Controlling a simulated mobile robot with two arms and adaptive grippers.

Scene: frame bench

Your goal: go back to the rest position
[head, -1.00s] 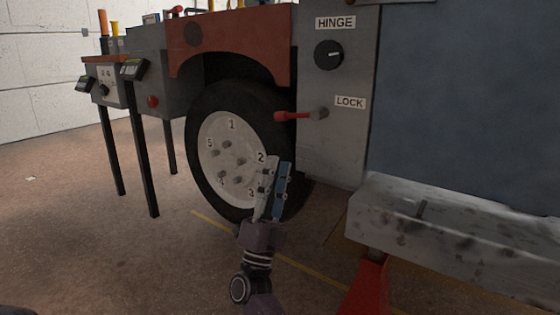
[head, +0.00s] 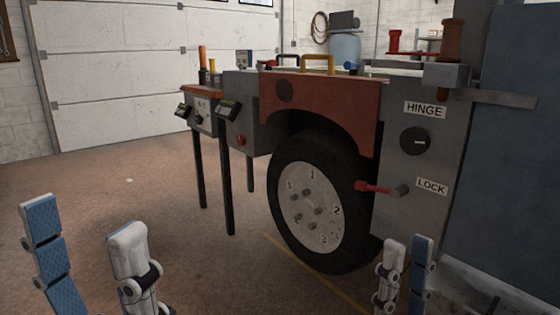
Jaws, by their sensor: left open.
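My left gripper (head: 84,218) is at the lower left of the head view. Its two fingers, one with a blue pad facing me, stand upright and wide apart with only floor showing between them. My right gripper (head: 407,243) is at the lower right, in front of the bench below the LOCK label. Its two fingers show close together from this angle, so whether they are apart is unclear. No object shows in either gripper. My wrists are cut off by the bottom edge.
The frame bench has a wheel (head: 312,205), a red lever (head: 372,187), a HINGE knob (head: 414,142) and a blue panel (head: 510,150). A side table with black legs (head: 228,185) stands left of the wheel. The floor (head: 130,190) at left is open.

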